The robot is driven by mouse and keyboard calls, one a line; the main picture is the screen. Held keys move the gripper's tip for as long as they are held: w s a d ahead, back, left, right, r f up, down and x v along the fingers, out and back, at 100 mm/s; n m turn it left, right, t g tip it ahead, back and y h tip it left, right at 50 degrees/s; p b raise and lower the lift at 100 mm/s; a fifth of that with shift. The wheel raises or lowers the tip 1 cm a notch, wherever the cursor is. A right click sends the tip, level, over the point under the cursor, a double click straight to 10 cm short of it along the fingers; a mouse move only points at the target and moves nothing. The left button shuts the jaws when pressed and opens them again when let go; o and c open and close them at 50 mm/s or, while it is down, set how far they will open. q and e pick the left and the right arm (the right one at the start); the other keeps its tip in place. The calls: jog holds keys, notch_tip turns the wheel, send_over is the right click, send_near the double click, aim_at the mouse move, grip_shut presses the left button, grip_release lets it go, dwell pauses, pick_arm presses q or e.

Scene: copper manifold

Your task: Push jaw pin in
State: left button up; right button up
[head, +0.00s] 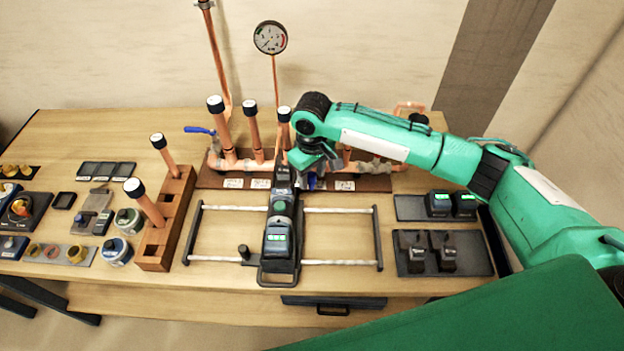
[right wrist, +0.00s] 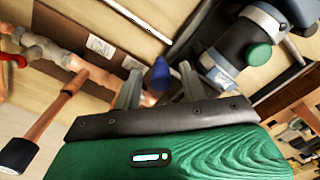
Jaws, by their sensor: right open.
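The press tool (head: 278,240) lies on a metal rail frame at the middle of the table, its jaw end towards the manifold. Its dark body and green round part also show at the upper right of the right wrist view (right wrist: 245,42). I cannot clearly make out the jaw pin. My right gripper (head: 310,175) is just right of the tool's jaw end, pointing down. In the right wrist view its fingers (right wrist: 158,82) are apart, with a blue rounded part (right wrist: 160,73) seen between them; I cannot tell whether they touch it. My left gripper is out of view.
The copper manifold (head: 240,160) runs behind the tool, with upright black-capped pipes. A wooden pipe rack (head: 172,225) stands to the left. Dark trays with batteries (head: 438,204) and black jaws (head: 446,250) lie to the right. Bare table shows inside the rail frame.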

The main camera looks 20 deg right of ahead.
notch_tip(320, 180, up, 12)
jog(key=b, duration=0.3)
jog(key=shift+f, duration=0.2)
